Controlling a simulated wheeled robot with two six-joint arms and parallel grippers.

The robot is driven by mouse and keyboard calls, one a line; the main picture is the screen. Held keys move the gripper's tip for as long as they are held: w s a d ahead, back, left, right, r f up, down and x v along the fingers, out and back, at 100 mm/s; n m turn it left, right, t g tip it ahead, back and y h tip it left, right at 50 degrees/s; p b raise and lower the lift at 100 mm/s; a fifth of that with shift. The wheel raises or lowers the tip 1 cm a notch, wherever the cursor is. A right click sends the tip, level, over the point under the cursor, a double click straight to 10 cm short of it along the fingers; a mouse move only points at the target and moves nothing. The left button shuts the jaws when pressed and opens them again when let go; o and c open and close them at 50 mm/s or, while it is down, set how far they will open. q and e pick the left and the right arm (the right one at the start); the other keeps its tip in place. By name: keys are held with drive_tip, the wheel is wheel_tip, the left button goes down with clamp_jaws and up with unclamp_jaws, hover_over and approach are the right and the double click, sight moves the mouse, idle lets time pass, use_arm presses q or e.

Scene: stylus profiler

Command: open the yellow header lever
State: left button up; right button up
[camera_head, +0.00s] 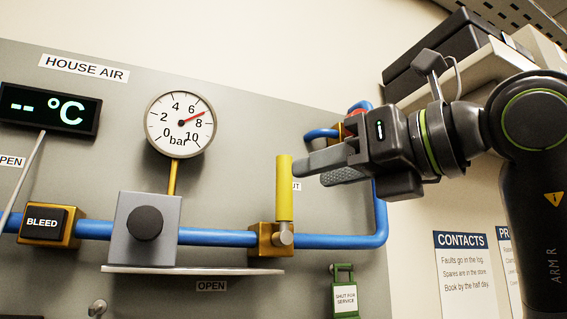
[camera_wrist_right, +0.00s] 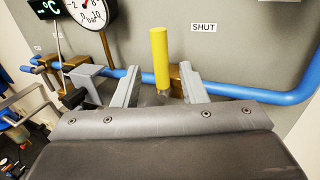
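The yellow header lever (camera_head: 284,188) stands upright from a brass valve body (camera_head: 262,240) on the blue pipe. No contact with the lever is visible. My left gripper is in neither view.
An OPEN label (camera_head: 211,286) sits under a narrow shelf (camera_head: 192,270). A grey box with a black knob (camera_head: 145,222) and a BLEED block (camera_head: 48,225) sit left along the pipe (camera_head: 330,240). A green SHUT FOR SERVICE tag (camera_head: 344,293) hangs below right. A pressure gauge (camera_head: 180,124) is above.

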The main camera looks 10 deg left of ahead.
sight(290, 180)
drive_tip(key=p+x, duration=0.2)
drive_tip(key=x, duration=0.3)
drive_tip(key=shift+w+a+r+p, duration=0.1)
drive_tip(key=shift+w+a+p, duration=0.1)
drive_tip(key=shift+a+p, duration=0.1)
drive_tip(key=shift+w+a, duration=0.35)
drive_tip(key=shift+a, duration=0.25)
drive_tip(key=shift+d, duration=0.1)
drive_tip(key=shift+c, duration=0.2)
clamp_jaws()
